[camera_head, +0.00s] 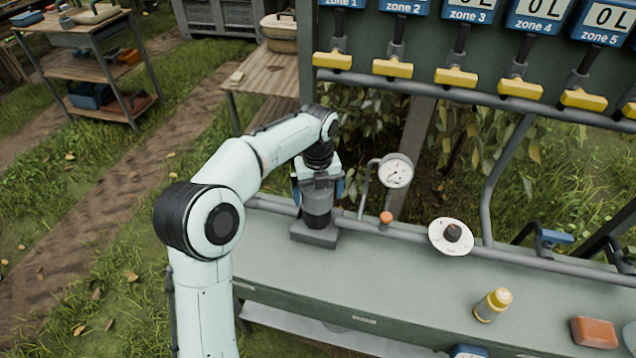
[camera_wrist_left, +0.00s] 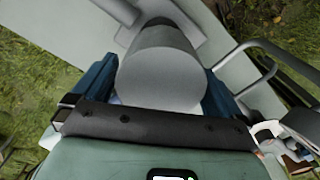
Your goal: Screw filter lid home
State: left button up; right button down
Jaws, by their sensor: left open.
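The filter (camera_head: 318,208) is a dark grey upright cylinder on a square grey foot at the bench's back left edge. My left gripper (camera_head: 318,187) is over its top, with one blue finger on each side. In the left wrist view, a light grey cylinder (camera_wrist_left: 165,72), seemingly the filter with its lid, stands between the two blue fingers of my left gripper (camera_wrist_left: 158,88). The jaws are open around it; whether either finger touches it I cannot tell. The seam between lid and body is hidden by the gripper. My right gripper is not in view.
A pressure gauge (camera_head: 396,171), an orange knob (camera_head: 386,217) and a white dial (camera_head: 451,237) stand right of the filter along the pipe. A yellow-capped bottle (camera_head: 492,305) and an orange-brown block (camera_head: 594,332) lie further right. The bench (camera_head: 370,270) is clear between.

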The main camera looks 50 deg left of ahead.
pick_arm(q)
jog(key=shift+f, duration=0.3)
